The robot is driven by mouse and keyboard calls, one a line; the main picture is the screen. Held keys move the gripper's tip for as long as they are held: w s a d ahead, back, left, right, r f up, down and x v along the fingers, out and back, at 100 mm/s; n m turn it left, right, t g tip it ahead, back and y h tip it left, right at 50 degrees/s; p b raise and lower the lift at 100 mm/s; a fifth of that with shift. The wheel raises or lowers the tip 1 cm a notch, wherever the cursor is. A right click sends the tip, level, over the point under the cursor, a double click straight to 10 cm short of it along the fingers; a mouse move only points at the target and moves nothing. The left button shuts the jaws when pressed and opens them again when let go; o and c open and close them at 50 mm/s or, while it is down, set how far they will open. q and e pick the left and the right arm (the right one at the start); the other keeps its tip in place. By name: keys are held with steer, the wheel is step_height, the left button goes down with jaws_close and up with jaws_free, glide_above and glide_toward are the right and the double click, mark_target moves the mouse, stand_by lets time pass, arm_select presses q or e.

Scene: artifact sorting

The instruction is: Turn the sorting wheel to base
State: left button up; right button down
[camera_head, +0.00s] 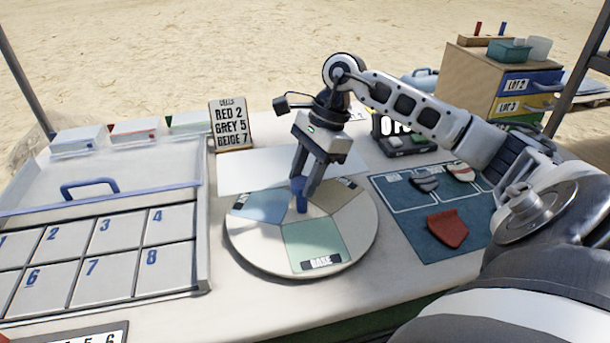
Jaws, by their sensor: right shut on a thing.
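The sorting wheel (251,245) is a round pale disc on the table with coloured sectors. Its green sector (313,240) faces the front edge and bears a dark label (321,262) that seems to read "BASE". A blue sector (258,206) lies at the left and a beige-brown sector (338,196) at the right back, each with a dark label. My right gripper (303,196) points down over the wheel's centre. It is shut on the blue knob (300,198) there and partly hides it. My left gripper is not in view.
A numbered compartment tray (205,240) stands close at the left. A sign (231,126) reads "RED 2, GREY 5, BEIGE 7". A drawer cabinet (477,77) stands at the back right.

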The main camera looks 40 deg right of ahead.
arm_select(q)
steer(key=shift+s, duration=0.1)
arm_select(e)
steer(key=c, duration=0.9)
jaws_free()
steer(key=shift+r, duration=0.15)
arm_select(q)
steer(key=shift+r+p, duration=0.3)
steer(key=shift+p, duration=0.7)
arm_select(e)
steer(key=v, duration=1.5)
steer(key=shift+d+r, duration=0.2)
steer(key=shift+r, duration=0.15)
